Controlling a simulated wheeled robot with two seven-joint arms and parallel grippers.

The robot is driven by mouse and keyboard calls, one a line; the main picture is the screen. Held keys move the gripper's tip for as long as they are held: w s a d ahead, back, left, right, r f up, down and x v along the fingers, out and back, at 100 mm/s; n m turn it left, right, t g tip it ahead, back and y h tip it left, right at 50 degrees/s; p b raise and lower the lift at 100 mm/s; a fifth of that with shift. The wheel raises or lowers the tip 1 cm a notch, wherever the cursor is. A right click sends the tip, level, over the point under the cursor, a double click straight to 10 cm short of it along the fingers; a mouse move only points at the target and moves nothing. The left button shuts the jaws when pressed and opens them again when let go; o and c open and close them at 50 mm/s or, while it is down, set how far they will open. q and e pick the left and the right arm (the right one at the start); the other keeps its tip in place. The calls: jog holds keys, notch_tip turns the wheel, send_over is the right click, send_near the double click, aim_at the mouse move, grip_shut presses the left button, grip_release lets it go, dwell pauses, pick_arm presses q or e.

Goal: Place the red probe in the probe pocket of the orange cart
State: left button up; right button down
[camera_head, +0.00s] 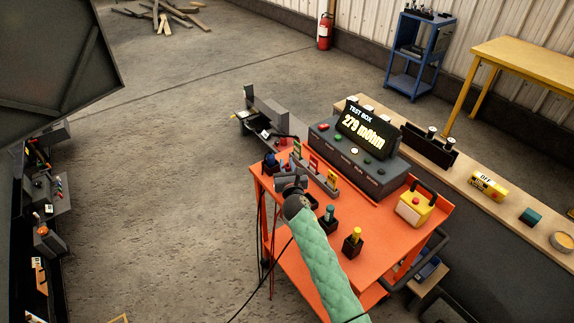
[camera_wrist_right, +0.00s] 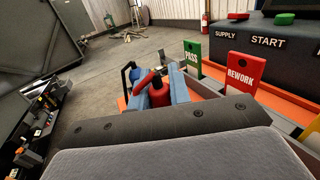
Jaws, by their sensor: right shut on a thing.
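The orange cart (camera_head: 385,235) stands in the middle of the head view. My right gripper (camera_head: 271,163) is at the cart's far left corner, its arm in a green sleeve reaching over the top. The probe's lower end is hidden behind the gripper body. A dark block with a yellow-topped piece (camera_head: 353,241) and another with a teal-topped piece (camera_head: 328,219) stand on the cart. I cannot tell which holder is the probe pocket. My left gripper is out of view.
The test box (camera_head: 355,160), reading 279 mOhm, stands at the cart's back. PASS (camera_wrist_right: 193,58) and REWORK (camera_wrist_right: 241,81) cards stand close right of the gripper. A yellow box with a red button (camera_head: 414,207) sits at the right.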

aim_at(288, 170)
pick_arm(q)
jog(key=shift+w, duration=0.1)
pick_arm(e)
jog(key=shift+r, duration=0.1)
jog(key=c, duration=1.3)
grip_release()
jog(key=shift+s+d+f+b, duration=0.1)
jog(key=shift+s+d+b, duration=0.1)
jog(key=shift+s, duration=0.35)
jog(key=shift+s+d+f+b, duration=0.1)
jog(key=shift+s+b, duration=0.05)
jog(key=shift+s, duration=1.15)
jog(key=s, duration=0.2)
jog(key=s+b, duration=0.1)
jog(key=s, duration=0.1)
jog(key=s+d+b, duration=0.1)
jog(key=s, duration=0.2)
jog(key=shift+d, duration=0.1)
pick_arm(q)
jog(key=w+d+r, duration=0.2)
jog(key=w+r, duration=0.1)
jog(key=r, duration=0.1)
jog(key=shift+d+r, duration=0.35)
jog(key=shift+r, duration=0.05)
pick_arm(e)
jog(key=shift+s+r, duration=0.15)
jog(key=shift+s, duration=0.45)
jog(key=shift+d, duration=0.1)
